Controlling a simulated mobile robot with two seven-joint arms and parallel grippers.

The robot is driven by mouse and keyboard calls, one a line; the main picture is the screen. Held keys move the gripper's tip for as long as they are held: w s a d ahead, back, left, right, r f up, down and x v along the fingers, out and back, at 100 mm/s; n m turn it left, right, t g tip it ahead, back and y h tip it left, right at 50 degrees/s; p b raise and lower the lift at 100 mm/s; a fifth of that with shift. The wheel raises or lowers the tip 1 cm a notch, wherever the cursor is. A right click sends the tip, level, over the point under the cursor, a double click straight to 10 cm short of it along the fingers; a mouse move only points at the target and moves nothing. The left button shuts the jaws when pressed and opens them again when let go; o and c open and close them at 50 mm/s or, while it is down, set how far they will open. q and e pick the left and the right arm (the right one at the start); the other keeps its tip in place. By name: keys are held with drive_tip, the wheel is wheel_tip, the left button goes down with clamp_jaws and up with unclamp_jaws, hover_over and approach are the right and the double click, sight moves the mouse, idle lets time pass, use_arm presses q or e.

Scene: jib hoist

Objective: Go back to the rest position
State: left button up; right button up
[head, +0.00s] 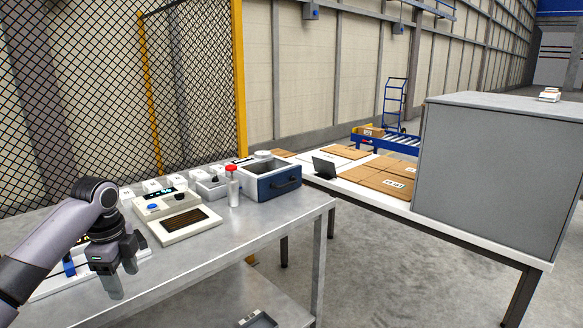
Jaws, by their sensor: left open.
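My left gripper (123,281) hangs over the left front part of the grey metal workbench (265,232), its fingers pointing down and apart. It is open, and I see nothing between the fingers. My left arm comes in from the lower left edge. My right gripper is not in view. No jib hoist part can be made out in this view.
On the bench stand a white device with a display (160,200), a dark-slotted tray (184,223), a red-capped bottle (233,188) and a blue box (273,182). A second table with cardboard (385,180) and a large grey cabinet (495,175) stands right. Floor between is clear.

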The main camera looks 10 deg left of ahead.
use_arm(q)
drive_tip(key=s+d+f+n+t+h, duration=0.1)
drive_tip(key=s+d+f+n+t, duration=0.15)
drive_tip(key=d+f, duration=0.65)
drive_tip(key=s+d+f+n+t+h, duration=0.1)
drive_tip(key=s+d+f+n+t, duration=0.15)
drive_tip(key=d+f, duration=0.7)
drive_tip(key=s+d+f+n+t, duration=0.1)
drive_tip(key=s+d+f+n, duration=0.15)
drive_tip(key=s+f, duration=0.55)
drive_tip(key=s+r+n+t, duration=0.2)
drive_tip(key=s+n, duration=0.4)
drive_tip(key=s, duration=0.5)
drive_tip(key=shift+t, duration=0.9)
